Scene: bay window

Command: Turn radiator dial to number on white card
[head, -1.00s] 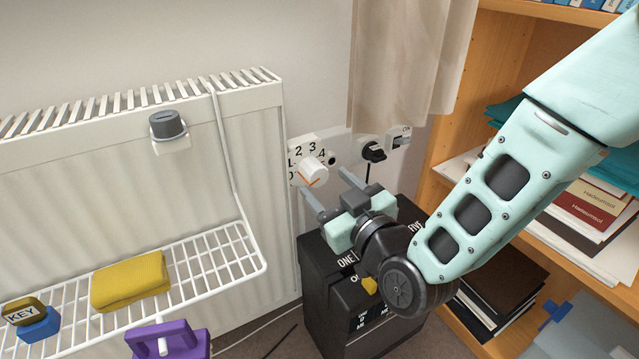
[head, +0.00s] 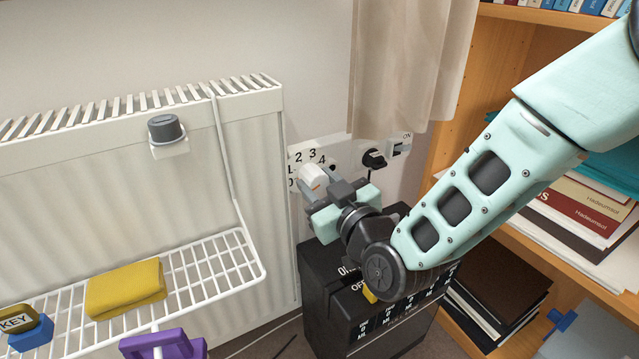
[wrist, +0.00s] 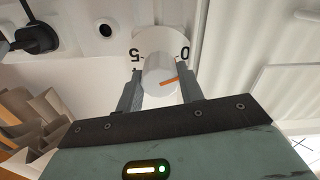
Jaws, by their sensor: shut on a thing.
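The white radiator dial (head: 313,174) sits on a white plate (head: 297,157) with black numbers, on the wall right of the radiator. My gripper (head: 318,184) has one finger on each side of the dial and is shut on it. In the wrist view, the dial (wrist: 159,74) lies between the fingertips (wrist: 161,78). Its orange mark points to the right, toward the side where 0 is printed; 5 is on the left. My gripper hides the lower part of the dial in the head view. I cannot make out a separate white card.
The radiator (head: 100,190) has a grey-capped knob (head: 165,128) and a wire rack (head: 215,262) with a yellow cloth (head: 125,288). A black box (head: 330,300) stands below my gripper, and a wooden bookshelf (head: 450,150) is at right.

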